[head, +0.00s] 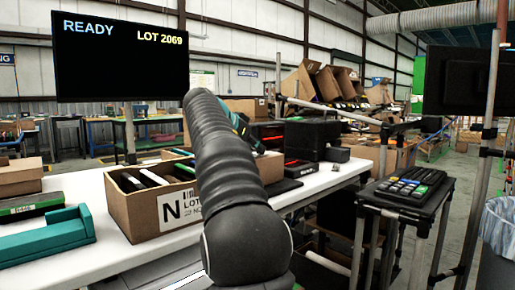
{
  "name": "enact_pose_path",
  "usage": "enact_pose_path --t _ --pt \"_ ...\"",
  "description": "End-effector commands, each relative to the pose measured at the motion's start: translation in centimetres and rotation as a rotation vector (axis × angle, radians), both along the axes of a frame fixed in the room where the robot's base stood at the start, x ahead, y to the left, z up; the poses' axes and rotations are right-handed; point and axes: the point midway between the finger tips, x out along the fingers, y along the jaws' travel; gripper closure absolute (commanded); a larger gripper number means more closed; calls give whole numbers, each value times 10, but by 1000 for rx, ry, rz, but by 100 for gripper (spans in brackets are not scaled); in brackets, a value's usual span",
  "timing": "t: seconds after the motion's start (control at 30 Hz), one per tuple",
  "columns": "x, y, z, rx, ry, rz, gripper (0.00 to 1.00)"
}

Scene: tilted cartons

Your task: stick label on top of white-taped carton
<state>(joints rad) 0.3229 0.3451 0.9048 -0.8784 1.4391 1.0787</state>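Several brown cartons (327,84) lean at a tilt on a raised rack in the back, right of the middle. White tape cannot be made out on any of them at this size. My black ribbed arm rises through the middle and covers part of the view. What seems to be my gripper (246,132), black with teal, shows just past the arm, well in front of the tilted cartons. Its fingers are too hidden to tell whether it is open or shut. I cannot make out a loose label.
A white table holds an open carton box (151,210) marked N LOT, a teal holder (46,237) and black cases (312,139). A screen (121,56) reads READY, LOT 2069. A keypad (411,187) on a stand and a lined bin (498,240) are at right.

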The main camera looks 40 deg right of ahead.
Motion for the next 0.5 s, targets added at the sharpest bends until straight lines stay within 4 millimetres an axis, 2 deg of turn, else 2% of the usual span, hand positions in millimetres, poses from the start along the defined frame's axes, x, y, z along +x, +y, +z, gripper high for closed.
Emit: enact_pose_path --t 0.27,0.3,0.43,0.5 --pt "0 0 0 0 0 0 100" --pt "0 0 0 0 0 0 96" --pt "0 0 0 0 0 0 65" --pt "0 0 0 0 0 0 65"
